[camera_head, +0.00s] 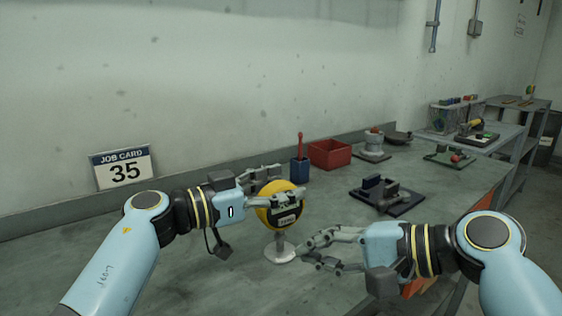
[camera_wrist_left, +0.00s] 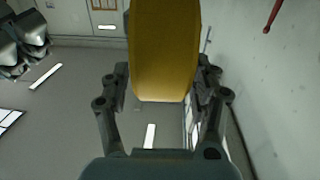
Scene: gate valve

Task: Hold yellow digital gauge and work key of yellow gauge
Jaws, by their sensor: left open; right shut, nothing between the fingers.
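The yellow digital gauge (camera_head: 268,216) stands upright on a stem with a round pale foot (camera_head: 280,250) on the bench. Its dark face with a small display is turned to the front; the key is too small to make out. My left gripper (camera_head: 287,184) is open, with its fingers on either side of the gauge's upper part. In the left wrist view the gauge's yellow body (camera_wrist_left: 165,50) lies between the fingers of the left gripper (camera_wrist_left: 162,85). My right gripper (camera_head: 302,252) is shut and empty, just right of the gauge's foot and below its face.
A job card 35 sign (camera_head: 123,167) stands against the wall at left. Behind the gauge are a blue holder (camera_head: 299,171) with a red tool and a red bin (camera_head: 330,153). A dark fixture (camera_head: 385,196) sits at right. The bench front left is clear.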

